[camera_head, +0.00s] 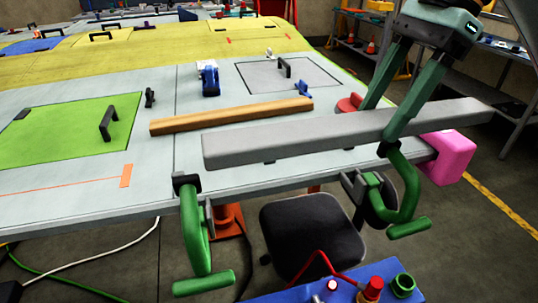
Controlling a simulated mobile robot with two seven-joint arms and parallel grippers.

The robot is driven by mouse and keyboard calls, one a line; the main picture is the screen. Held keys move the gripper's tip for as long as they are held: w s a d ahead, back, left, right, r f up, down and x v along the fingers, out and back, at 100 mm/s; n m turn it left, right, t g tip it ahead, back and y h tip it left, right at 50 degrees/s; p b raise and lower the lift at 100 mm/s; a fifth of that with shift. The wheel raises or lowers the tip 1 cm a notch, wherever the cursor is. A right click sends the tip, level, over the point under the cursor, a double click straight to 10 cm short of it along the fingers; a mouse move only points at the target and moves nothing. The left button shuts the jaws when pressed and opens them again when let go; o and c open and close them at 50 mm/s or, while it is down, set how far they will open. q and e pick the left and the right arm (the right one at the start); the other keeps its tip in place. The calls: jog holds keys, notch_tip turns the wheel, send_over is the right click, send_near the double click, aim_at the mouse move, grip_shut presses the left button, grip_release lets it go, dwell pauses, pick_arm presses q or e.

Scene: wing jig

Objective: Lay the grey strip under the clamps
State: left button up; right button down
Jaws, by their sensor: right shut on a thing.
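The grey strip (290,138) is a long bar running across the front right of the wing panel, its right end reaching out past the panel's corner. My right gripper (380,122) comes down from the upper right, its green fingers shut on the strip right of its middle. The strip seems raised over the panel's front edge; its exact height cannot be told. One green clamp (193,235) hangs on the front edge below the strip's left end. Another green clamp (408,190) sits at the edge below the gripper. The strip and finger hide part of its top. My left gripper is not in view.
A wooden bar (230,116) lies behind the strip. A pink block (449,157) is at the panel's right corner, and a red piece (350,103) is beside my finger. A blue tool (210,80) stands farther back. A stool (312,230) is below the front edge.

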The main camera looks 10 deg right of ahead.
jog(key=w+a+f, duration=0.3)
jog(key=f, duration=0.1)
jog(key=w+a+f, duration=0.3)
jog(key=w+f, duration=0.1)
jog(key=w+a+f, duration=0.2)
jog(key=w+f, duration=0.2)
jog(key=shift+a, duration=0.4)
jog(key=shift+s+f, duration=0.1)
jog(key=shift+f, duration=0.35)
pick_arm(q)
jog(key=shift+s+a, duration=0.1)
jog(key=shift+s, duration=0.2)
